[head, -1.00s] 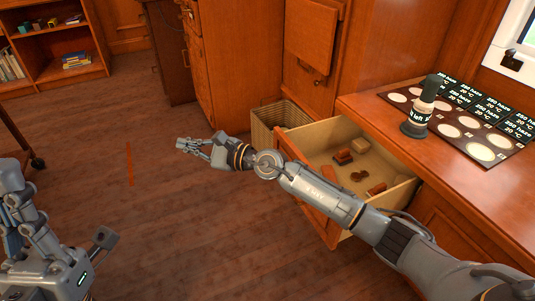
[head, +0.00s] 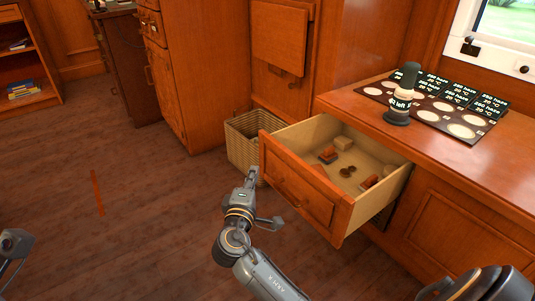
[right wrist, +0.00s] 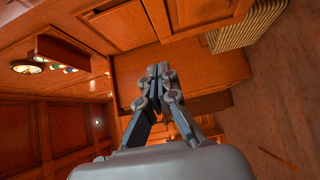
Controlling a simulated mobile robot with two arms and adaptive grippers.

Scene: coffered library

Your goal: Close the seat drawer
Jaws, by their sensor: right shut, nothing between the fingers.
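The seat drawer (head: 305,197) stands pulled out from under the wooden bench top, with its front facing the lower left. Several small brown pieces and a pale block lie inside it. My right gripper (head: 254,172) is shut and empty, low in front of the drawer's left part, pointing away from me. I cannot tell whether it touches the front. Its shut fingers (right wrist: 162,74) also show in the right wrist view, with wooden panels beyond. Only a bit of my left gripper (head: 14,245) shows at the left edge; its fingers are not clear.
A wicker basket (head: 243,140) stands just behind the drawer's left side. On the bench top (head: 340,100) are a dark stamp-like object (head: 402,95) and a board with pale discs (head: 465,129). A cabinet (head: 195,75) stands beyond.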

